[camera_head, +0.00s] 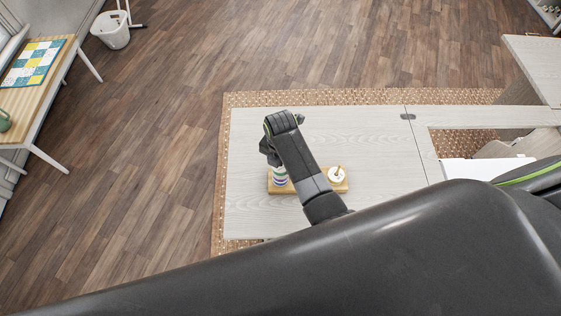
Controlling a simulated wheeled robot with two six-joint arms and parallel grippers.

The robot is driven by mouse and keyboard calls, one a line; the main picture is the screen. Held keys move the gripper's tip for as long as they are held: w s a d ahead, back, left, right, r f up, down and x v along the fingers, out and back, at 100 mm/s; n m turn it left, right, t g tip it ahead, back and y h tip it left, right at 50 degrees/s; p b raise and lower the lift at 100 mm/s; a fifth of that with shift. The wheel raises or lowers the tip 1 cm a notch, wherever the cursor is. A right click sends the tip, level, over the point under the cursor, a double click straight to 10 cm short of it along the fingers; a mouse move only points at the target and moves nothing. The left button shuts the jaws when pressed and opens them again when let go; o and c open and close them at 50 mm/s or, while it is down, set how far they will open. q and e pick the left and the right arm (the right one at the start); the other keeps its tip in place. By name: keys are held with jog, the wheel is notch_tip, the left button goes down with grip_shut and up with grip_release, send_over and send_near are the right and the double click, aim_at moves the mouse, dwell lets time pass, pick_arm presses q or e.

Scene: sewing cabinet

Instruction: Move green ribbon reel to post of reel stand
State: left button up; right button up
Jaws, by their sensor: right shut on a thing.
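The reel stand is a light wooden base (343,187) on the pale table. A white reel (336,175) with a short post at its middle sits at its right end. At its left end, a stack of white and coloured bands (280,176) shows partly behind my right arm. My right gripper (268,152) is over the table, just above and left of that stack, seen from above and dark. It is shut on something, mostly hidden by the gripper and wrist. I cannot clearly make out the green ribbon reel. My left gripper is not in view.
The pale table (375,140) is clear around the stand and has an opening at its right. A side table (55,75) with a patchwork piece stands at the far left. A white bin (111,32) is on the floor. My dark body covers the bottom.

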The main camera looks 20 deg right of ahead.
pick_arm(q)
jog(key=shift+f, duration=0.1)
pick_arm(e)
jog(key=shift+f, duration=0.2)
jog(key=o, duration=1)
